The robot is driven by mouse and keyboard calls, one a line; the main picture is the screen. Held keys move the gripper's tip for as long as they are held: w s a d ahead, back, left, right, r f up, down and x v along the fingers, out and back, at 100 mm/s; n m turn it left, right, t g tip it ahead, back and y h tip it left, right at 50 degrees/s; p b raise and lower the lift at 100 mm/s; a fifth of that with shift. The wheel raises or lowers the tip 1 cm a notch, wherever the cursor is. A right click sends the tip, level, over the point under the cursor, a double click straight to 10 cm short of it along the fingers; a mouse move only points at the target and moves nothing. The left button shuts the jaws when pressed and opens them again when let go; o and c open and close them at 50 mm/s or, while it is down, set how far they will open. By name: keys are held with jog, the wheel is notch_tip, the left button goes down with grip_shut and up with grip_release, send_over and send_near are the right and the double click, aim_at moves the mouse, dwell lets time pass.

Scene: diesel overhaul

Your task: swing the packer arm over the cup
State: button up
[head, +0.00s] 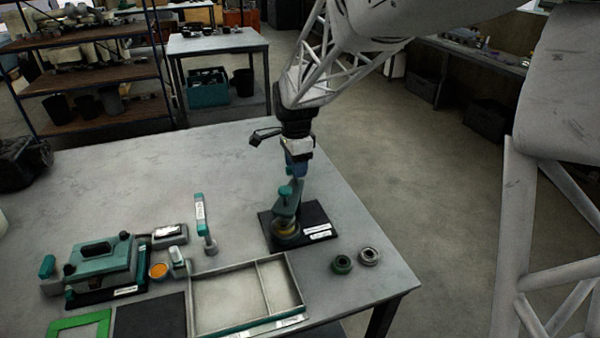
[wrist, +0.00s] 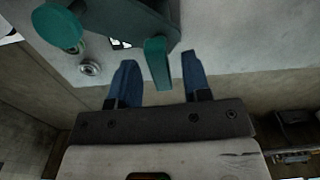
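The packer is a grey-green and teal device on a dark base plate (head: 318,219) near the table's right side. Its packer arm (head: 286,200) stands over or beside a brassy round part (head: 286,231), perhaps the cup; which of the two I cannot tell. The wrist view shows the arm's grey-green body (wrist: 125,14), a round teal knob (wrist: 57,27) and an upright teal handle (wrist: 158,64). My gripper (head: 296,168) is above the packer. In the wrist view, its blue fingers (wrist: 159,60) are apart on either side of the handle, with visible gaps.
A divided tray (head: 228,290) is in front. A teal fixture (head: 100,262) and an orange-filled cup (head: 159,271) are at left. The table's back is clear.

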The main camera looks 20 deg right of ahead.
grip_shut()
dwell(0.3)
jog(key=shift+c, duration=1.7)
grip_release()
jog(key=shift+o, duration=0.4)
jog(key=o, duration=0.3)
